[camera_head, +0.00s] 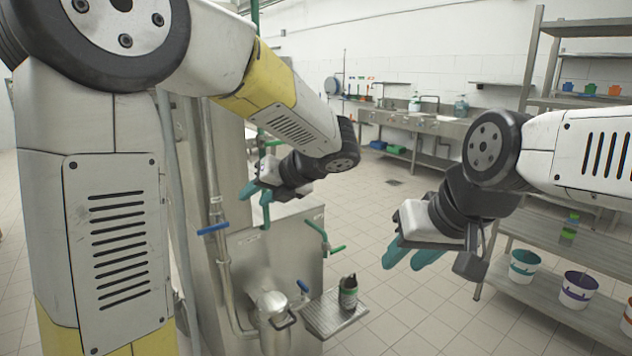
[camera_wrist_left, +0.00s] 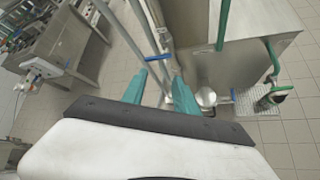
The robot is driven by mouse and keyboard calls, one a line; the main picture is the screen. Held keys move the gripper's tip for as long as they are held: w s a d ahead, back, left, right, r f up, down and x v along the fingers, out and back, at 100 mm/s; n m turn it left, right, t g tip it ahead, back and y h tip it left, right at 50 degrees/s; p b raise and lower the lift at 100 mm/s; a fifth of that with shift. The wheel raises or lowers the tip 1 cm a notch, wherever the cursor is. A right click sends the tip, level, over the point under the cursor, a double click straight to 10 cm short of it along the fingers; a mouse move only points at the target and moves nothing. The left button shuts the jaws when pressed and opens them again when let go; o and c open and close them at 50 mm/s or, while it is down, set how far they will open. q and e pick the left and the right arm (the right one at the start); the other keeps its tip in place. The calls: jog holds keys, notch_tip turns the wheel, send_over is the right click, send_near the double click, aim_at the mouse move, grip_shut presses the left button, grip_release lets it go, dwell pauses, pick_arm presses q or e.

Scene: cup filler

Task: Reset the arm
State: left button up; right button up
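My left gripper (camera_head: 257,192) has teal fingers and hangs in the air in front of the steel machine, left of centre in the head view. In the left wrist view its two fingers (camera_wrist_left: 160,92) stand apart with nothing held between them. My left arm crosses the upper left of the head view and hides part of the machine. My right gripper (camera_head: 414,256) is in the air at centre right, its teal fingers pointing down and left. The fingers look apart, and nothing shows between them.
The steel machine (camera_head: 275,250) has blue- and green-handled pipes. Steel shelves (camera_head: 550,290) with several buckets stand at right. A sink counter (camera_head: 440,124) lines the back wall. Tiled floor is open between.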

pick_arm(q)
jog(key=s+a+f+n+g+h, duration=0.25)
jog(key=s+a+n, duration=0.25)
jog(key=s+n, duration=0.3)
jog(key=s+d+n+t+h, duration=0.2)
jog(key=s+n+h, duration=0.6)
jog(key=n, duration=1.5)
jog(key=s+d, duration=0.1)
jog(key=s, duration=0.3)
jog(key=shift+s+d+r+n, duration=0.25)
jog(key=shift+s+r+n, duration=0.05)
jog(key=shift+r+n, duration=0.1)
jog(key=shift+h, duration=0.25)
